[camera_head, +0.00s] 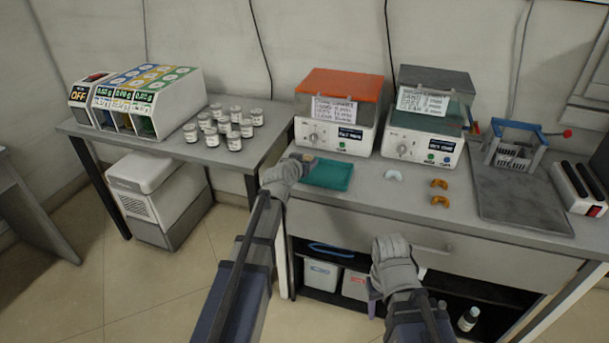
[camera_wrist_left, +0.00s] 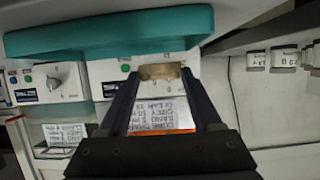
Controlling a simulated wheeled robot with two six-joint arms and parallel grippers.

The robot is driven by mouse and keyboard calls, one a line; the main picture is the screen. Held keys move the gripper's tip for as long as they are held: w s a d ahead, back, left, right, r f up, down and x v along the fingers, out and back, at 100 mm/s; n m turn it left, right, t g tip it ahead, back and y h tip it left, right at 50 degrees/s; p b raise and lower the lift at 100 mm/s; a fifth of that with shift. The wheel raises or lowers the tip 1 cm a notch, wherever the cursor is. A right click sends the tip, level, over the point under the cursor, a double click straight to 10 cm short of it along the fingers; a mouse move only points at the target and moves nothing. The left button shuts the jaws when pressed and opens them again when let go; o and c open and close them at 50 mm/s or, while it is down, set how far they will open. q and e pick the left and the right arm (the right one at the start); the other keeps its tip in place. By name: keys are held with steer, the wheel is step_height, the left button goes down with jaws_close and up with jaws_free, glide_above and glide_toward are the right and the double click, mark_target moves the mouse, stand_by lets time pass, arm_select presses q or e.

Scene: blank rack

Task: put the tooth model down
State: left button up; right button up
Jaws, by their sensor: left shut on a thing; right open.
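My left gripper (camera_head: 303,160) is at the left edge of the teal mat (camera_head: 328,174) on the bench. It is shut on a small tan tooth model (camera_wrist_left: 160,72), which sits between the fingertips in the left wrist view. The teal mat also shows there (camera_wrist_left: 110,34), close beside the model. I cannot tell whether the model touches the mat or bench. A pale tooth model (camera_head: 393,175) and two orange-brown ones (camera_head: 439,183) (camera_head: 440,201) lie on the bench to the right. My right gripper (camera_head: 389,245) is open in front of the drawer.
Two boxy machines with an orange lid (camera_head: 340,84) and a dark lid (camera_head: 435,80) stand behind the mat. Several small jars (camera_head: 234,140) stand on the left table. A blue-handled basket (camera_head: 515,148) stands at the right. The bench between mat and models is clear.

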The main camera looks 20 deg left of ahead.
arm_select(q)
steer(key=shift+f+b, duration=1.9)
steer(key=shift+f, duration=0.05)
steer(key=shift+r, duration=0.15)
steer(key=o, duration=1)
